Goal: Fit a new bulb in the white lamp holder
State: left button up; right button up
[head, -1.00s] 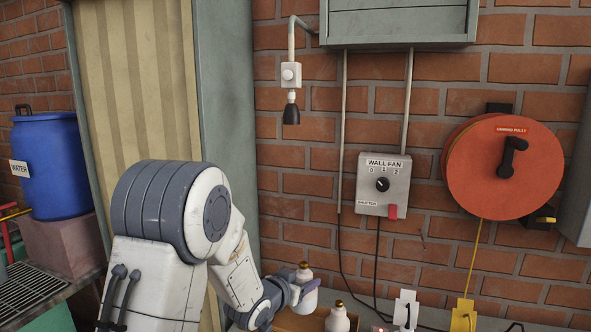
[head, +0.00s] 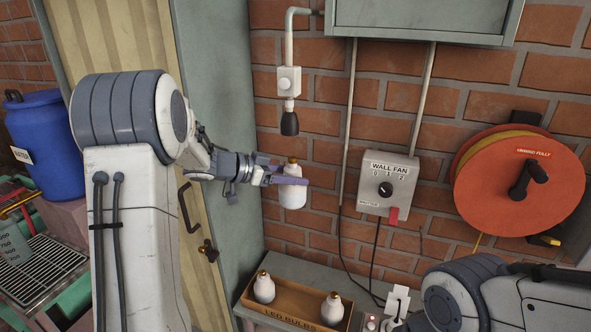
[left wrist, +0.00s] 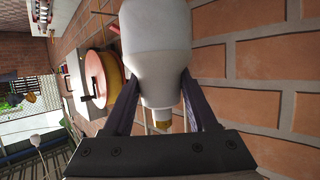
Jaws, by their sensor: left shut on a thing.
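My left gripper (head: 290,181) is shut on a white bulb (head: 292,196). The bulb hangs upright with its brass cap (head: 292,161) on top. The left wrist view shows the same bulb (left wrist: 157,45) between the two fingers, cap towards the gripper base. The white lamp holder (head: 289,80) is fixed to the brick wall on a bent pipe, with a black socket (head: 289,123) facing down. The held bulb is below the socket, apart from it. The inside of the socket is hidden. My right gripper is out of view.
A wooden box marked LED BULBS (head: 285,315) with two bulbs stands on the bench below. A wall fan switch box (head: 385,184) and a red reel (head: 519,180) are on the wall to the right. The grey cabinet (head: 425,18) hangs above right of the socket.

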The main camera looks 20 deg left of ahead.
aim_at(290, 158)
pick_arm(q)
jog(key=shift+a+r+p, duration=0.2)
jog(key=shift+r+p, duration=0.15)
jog(key=shift+r, duration=0.5)
jog(key=shift+r+p, duration=0.5)
jog(key=shift+r, duration=0.75)
jog(key=shift+d, duration=0.1)
jog(key=shift+p, duration=0.5)
jog(key=shift+s+p, duration=0.15)
jog(key=shift+p, duration=0.3)
jog(key=shift+p, duration=0.4)
